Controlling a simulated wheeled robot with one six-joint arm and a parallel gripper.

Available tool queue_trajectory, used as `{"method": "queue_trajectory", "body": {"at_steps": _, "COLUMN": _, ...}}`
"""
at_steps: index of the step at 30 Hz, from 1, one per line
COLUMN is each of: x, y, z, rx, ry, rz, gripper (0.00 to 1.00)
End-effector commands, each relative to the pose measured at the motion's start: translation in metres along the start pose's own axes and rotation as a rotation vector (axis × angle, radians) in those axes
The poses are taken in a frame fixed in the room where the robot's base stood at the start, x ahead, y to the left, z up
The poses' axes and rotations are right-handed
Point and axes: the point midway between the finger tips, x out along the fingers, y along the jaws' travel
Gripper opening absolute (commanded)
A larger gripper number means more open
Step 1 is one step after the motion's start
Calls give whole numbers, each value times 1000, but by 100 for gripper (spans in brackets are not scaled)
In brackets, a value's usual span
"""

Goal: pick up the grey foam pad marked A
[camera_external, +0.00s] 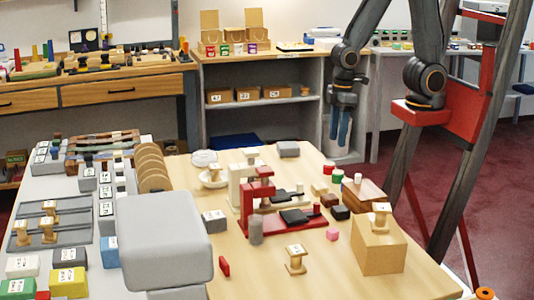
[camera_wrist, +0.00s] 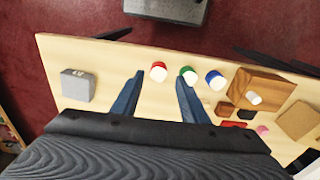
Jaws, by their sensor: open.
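A grey block (camera_wrist: 78,85) with a small dark mark on top lies near the table edge at the left of the wrist view. It seems to be the grey block (camera_external: 288,148) at the far edge of the table in the external view; I cannot read its mark surely. Another grey block with a label (camera_external: 214,221) lies mid-table, left of the red stand. My gripper (camera_external: 339,140) is open and empty, with blue fingers pointing down, above and to the right of the far grey block. In the wrist view my gripper (camera_wrist: 160,78) shows its fingers apart, right of the block.
A red stand (camera_external: 268,205) and a cream stand (camera_external: 235,190) occupy the table's middle. Bare tabletop (camera_wrist: 110,60) separates the grey block from the fingers.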

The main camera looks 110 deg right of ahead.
Motion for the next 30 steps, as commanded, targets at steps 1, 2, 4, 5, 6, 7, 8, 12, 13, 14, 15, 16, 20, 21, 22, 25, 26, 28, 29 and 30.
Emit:
{"method": "queue_trajectory", "body": {"at_steps": 1, "x": 0, "y": 0, "z": 0, "rx": 0, "ry": 0, "rz": 0, "gripper": 40}}
{"method": "queue_trajectory", "body": {"at_steps": 2, "x": 0, "y": 0, "z": 0, "rx": 0, "ry": 0, "rz": 0, "gripper": 40}}
{"method": "queue_trajectory", "body": {"at_steps": 4, "x": 0, "y": 0, "z": 0, "rx": 0, "ry": 0, "rz": 0, "gripper": 49}}
{"method": "queue_trajectory", "body": {"at_steps": 5, "x": 0, "y": 0, "z": 0, "rx": 0, "ry": 0, "rz": 0, "gripper": 54}}
{"method": "queue_trajectory", "body": {"at_steps": 6, "x": 0, "y": 0, "z": 0, "rx": 0, "ry": 0, "rz": 0, "gripper": 60}}
{"method": "queue_trajectory", "body": {"at_steps": 7, "x": 0, "y": 0, "z": 0, "rx": 0, "ry": 0, "rz": 0, "gripper": 65}}
{"method": "queue_trajectory", "body": {"at_steps": 8, "x": 0, "y": 0, "z": 0, "rx": 0, "ry": 0, "rz": 0, "gripper": 70}}
{"method": "queue_trajectory", "body": {"at_steps": 12, "x": 0, "y": 0, "z": 0, "rx": 0, "ry": 0, "rz": 0, "gripper": 80}}
{"method": "queue_trajectory", "body": {"at_steps": 13, "x": 0, "y": 0, "z": 0, "rx": 0, "ry": 0, "rz": 0, "gripper": 80}}
{"method": "queue_trajectory", "body": {"at_steps": 14, "x": 0, "y": 0, "z": 0, "rx": 0, "ry": 0, "rz": 0, "gripper": 80}}
{"method": "queue_trajectory", "body": {"at_steps": 15, "x": 0, "y": 0, "z": 0, "rx": 0, "ry": 0, "rz": 0, "gripper": 80}}
{"method": "queue_trajectory", "body": {"at_steps": 16, "x": 0, "y": 0, "z": 0, "rx": 0, "ry": 0, "rz": 0, "gripper": 80}}
{"method": "queue_trajectory", "body": {"at_steps": 20, "x": 0, "y": 4, "z": -4, "rx": 38, "ry": -6, "rz": -4, "gripper": 80}}
{"method": "queue_trajectory", "body": {"at_steps": 21, "x": 0, "y": 8, "z": -7, "rx": 77, "ry": -13, "rz": -8, "gripper": 80}}
{"method": "queue_trajectory", "body": {"at_steps": 22, "x": 0, "y": 12, "z": -10, "rx": 120, "ry": -21, "rz": -12, "gripper": 80}}
{"method": "queue_trajectory", "body": {"at_steps": 25, "x": 0, "y": 36, "z": -27, "rx": 330, "ry": -59, "rz": -35, "gripper": 80}}
{"method": "queue_trajectory", "body": {"at_steps": 26, "x": 0, "y": 45, "z": -33, "rx": 411, "ry": -73, "rz": -44, "gripper": 80}}
{"method": "queue_trajectory", "body": {"at_steps": 28, "x": 2, "y": 69, "z": -46, "rx": 614, "ry": -110, "rz": -71, "gripper": 80}}
{"method": "queue_trajectory", "body": {"at_steps": 29, "x": 3, "y": 80, "z": -52, "rx": 703, "ry": -127, "rz": -84, "gripper": 80}}
{"method": "queue_trajectory", "body": {"at_steps": 30, "x": 5, "y": 95, "z": -59, "rx": 821, "ry": -148, "rz": -101, "gripper": 80}}
